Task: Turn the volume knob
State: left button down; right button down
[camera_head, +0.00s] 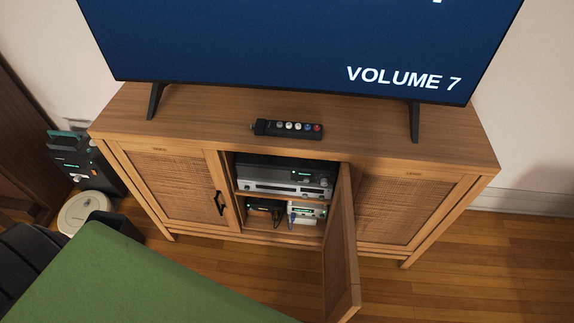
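The TV (250,40) stands on the cabinet and its blue screen reads "VOLUME 7". A black strip-shaped device (268,128) with several small round coloured tops, white, red and blue among them, lies on the cabinet top below the screen. In the open middle bay, a black unit with a small lit display sits on a silver unit (284,189). Small round controls show on their fronts, but I cannot tell which one is the volume knob. Neither of my grippers is in view.
The wooden cabinet (200,115) has its middle door (341,255) swung open toward me. Small lit boxes sit on the lower shelf. A green surface (130,285) fills the lower left foreground. A dark machine (80,160) and a round pale device (85,210) stand left. Floor is clear at lower right.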

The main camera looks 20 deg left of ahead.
aim_at(324, 182)
jog(key=k+j+u, duration=0.2)
jog(key=u, duration=0.15)
jog(key=k+j+u, duration=0.1)
jog(key=j+u, duration=0.2)
jog(key=k+j+u, duration=0.1)
jog(key=j+u, duration=0.25)
jog(key=j, duration=0.1)
